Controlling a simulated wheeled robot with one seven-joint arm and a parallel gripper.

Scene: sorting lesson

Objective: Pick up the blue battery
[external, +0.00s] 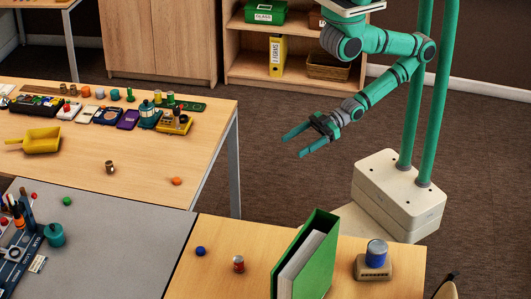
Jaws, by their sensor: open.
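My gripper (293,147) is open and empty, its two green fingers pointing left over the floor, to the right of the far wooden table (150,190). I cannot tell for sure which thing is the blue battery. A small blue cylinder (115,94) stands in the row of small objects at the back of the far table. A larger blue cylinder with a pale band (376,254) stands on a tan base on the near table (215,284). A small round blue thing (200,251) lies near that table's left edge. My gripper touches none of them.
A green binder (306,258) stands upright on the near table, beside a small red can (238,264). A yellow scoop (41,140) and a small brownish cylinder (109,167) are on the far table. A grey table (125,245) adjoins both. Carpet between my gripper and the shelf is clear.

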